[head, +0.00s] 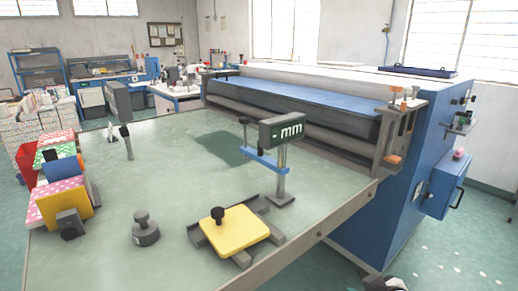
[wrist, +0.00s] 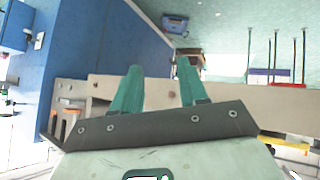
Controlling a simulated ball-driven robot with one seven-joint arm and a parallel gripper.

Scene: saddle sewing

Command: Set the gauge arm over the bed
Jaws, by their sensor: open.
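The gauge stands on the table as a grey post with a dark box marked "mm" (head: 282,131). Its blue arm (head: 265,163) reaches from the post to the back left, with a dark upright knob (head: 244,122) at its far end. A yellow plate (head: 236,232) with a black knob lies in a dark grey frame (head: 202,236), apparently the bed, in front of the gauge. The blue arm appears behind the plate, not above it. My gripper (wrist: 160,68) shows in the wrist view with two teal fingers apart and nothing between them; the gauge cannot be made out there.
A dark round weight with a knob (head: 145,232) stands left of the frame. Several patterned blocks (head: 62,190) line the left table edge. A blue machine with a long roller (head: 300,98) stands behind the table. The table middle (head: 165,170) is largely clear.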

